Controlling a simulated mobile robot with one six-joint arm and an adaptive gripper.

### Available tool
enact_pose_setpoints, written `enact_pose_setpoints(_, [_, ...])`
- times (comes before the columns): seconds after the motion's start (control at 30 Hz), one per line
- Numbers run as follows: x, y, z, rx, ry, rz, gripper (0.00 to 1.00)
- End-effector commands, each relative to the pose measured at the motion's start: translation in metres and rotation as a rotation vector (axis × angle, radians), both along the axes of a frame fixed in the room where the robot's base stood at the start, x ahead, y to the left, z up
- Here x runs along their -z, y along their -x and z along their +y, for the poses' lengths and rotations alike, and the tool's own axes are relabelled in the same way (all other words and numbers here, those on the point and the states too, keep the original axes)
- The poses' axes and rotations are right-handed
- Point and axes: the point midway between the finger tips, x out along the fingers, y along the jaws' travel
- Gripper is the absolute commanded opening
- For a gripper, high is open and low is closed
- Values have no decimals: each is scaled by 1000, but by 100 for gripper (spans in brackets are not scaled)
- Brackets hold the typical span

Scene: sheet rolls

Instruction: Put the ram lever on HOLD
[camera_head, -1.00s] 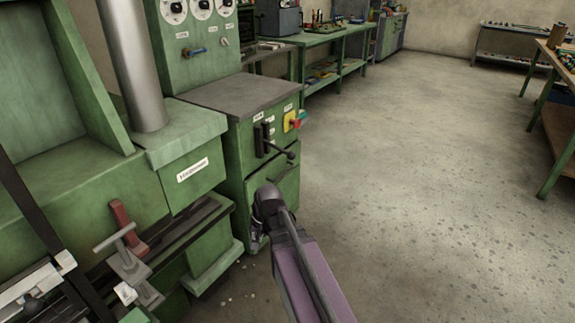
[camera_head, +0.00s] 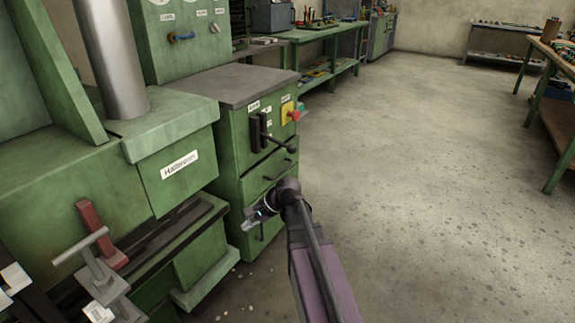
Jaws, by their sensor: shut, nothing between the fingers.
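The ram lever (camera_head: 277,143) is a dark rod with a round knob, sticking out of a dark slotted plate on the front of the green control cabinet (camera_head: 229,143). Small white labels sit around the plate, too small to read. My gripper (camera_head: 250,222) is shut and empty in front of the cabinet's lower drawers. It is below the lever and apart from it. My arm comes up from the bottom of the view and hides part of the lower cabinet front.
A green machine with a sign (camera_head: 179,165) and a clamp (camera_head: 97,269) stand at left. Green workbenches (camera_head: 310,35) line the back. The concrete floor at right is clear.

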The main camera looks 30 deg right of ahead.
Motion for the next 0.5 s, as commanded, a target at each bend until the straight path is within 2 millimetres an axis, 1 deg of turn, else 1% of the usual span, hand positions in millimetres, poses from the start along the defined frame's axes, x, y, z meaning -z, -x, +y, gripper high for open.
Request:
enact_pose_setpoints(0.03, [10,-13,-13,74,-70,18,0])
enact_pose_setpoints(0.17, [7,-38,-41,263,-284,81,0])
enact_pose_setpoints(0.27, [3,-55,-67,390,-457,136,0])
enact_pose_setpoints(0.37, [-2,-69,-98,505,-637,194,0])
enact_pose_setpoints(0.4, [-5,-74,-111,545,-710,219,0])
enact_pose_setpoints(0.47, [-9,-81,-132,600,-823,259,0])
enact_pose_setpoints(0.5, [-11,-85,-148,634,-899,284,0])
